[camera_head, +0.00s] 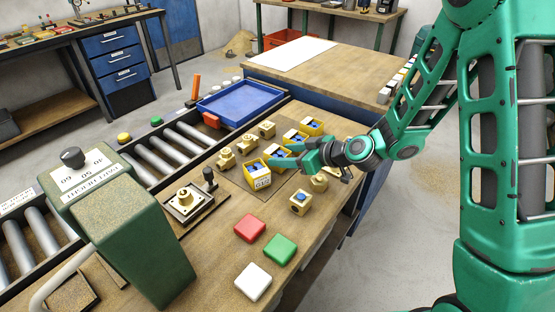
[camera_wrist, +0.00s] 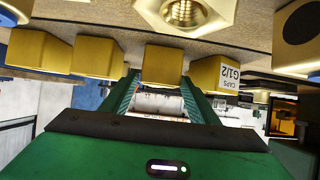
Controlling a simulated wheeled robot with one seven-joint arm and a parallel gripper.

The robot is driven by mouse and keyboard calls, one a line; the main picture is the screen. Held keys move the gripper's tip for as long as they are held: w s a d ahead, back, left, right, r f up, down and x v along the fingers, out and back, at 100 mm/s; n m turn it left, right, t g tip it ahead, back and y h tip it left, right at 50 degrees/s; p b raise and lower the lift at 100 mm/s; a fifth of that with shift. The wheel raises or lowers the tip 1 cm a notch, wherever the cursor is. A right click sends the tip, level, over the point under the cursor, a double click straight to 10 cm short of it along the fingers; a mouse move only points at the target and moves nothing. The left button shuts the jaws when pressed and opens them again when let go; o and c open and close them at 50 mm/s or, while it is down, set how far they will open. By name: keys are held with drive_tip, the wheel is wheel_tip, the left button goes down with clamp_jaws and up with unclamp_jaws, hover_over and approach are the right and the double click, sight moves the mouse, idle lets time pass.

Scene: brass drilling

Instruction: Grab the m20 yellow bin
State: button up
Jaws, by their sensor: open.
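A row of several small yellow bins stands on the bench. The nearest yellow bin (camera_head: 257,181) has a white label and blue contents. A second yellow bin (camera_head: 279,153) is partly hidden by my gripper (camera_head: 287,154). My gripper is open and empty, with its green fingers pointing left at that second bin. In the wrist view, which is upside down, a yellow bin (camera_wrist: 162,65) stands ahead between the fingertips (camera_wrist: 158,82), apart from both. The bin beside it (camera_wrist: 217,74) reads "CAPS G1/2". I cannot read an M20 label on any bin.
Brass fittings (camera_head: 227,158) stand left of the bins, and a brass part (camera_head: 300,203) stands in front. A fixture plate (camera_head: 186,204), red (camera_head: 250,228), green (camera_head: 280,249) and white (camera_head: 253,281) blocks, and a green machine (camera_head: 140,230) are nearby. A blue tray (camera_head: 240,102) is behind.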

sight(277, 155)
drive_tip(key=shift+x, duration=1.75)
drive_tip(key=c, duration=0.9)
drive_tip(key=shift+o, duration=0.2)
